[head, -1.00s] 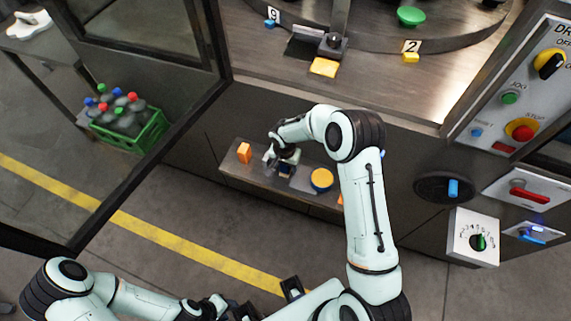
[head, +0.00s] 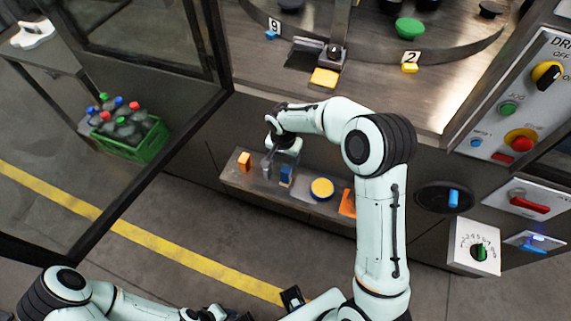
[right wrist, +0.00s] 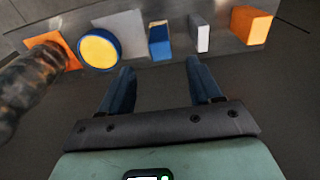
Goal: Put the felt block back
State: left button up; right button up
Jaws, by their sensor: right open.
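Several small items stand in a row on a low grey shelf (head: 240,180). A blue block (right wrist: 160,42) with a tan edge and a grey-white block (right wrist: 199,34) stand near the middle, beside an orange block (right wrist: 250,26). I cannot tell for certain which is the felt block. My right gripper (right wrist: 159,68) is open and empty. Its fingers are short of the row, roughly in front of the blue and grey-white blocks, apart from both. In the head view the right gripper (head: 281,158) is over the shelf. My left gripper (head: 215,314) is at the bottom edge, partly cut off.
A yellow disc with a blue rim (right wrist: 99,48), a grey plate (right wrist: 120,30) and an orange square piece (right wrist: 52,48) share the shelf. The machine deck (head: 280,75) is above it. An open door frame (head: 150,165) and a green bottle crate (head: 145,150) stand left.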

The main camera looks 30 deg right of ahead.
jog(key=s+a+f+n+g+y, duration=0.1)
jog(key=s+a+f+n+y, duration=0.1)
jog(key=s+a+f, duration=0.5)
jog(key=s+a+f+n+y, duration=0.2)
jog(key=s+f, duration=0.6)
jog(key=f, duration=0.3)
jog(key=s+a+f+n, duration=0.1)
jog(key=s+f, duration=0.1)
jog(key=s, duration=0.5)
jog(key=s+a+f+n, duration=0.1)
jog(key=s+a+f, duration=0.1)
jog(key=s, duration=0.6)
jog(key=shift+a+f+g, duration=0.3)
jog(key=shift+f, duration=0.25)
jog(key=shift+r, duration=0.1)
jog(key=shift+s, duration=0.15)
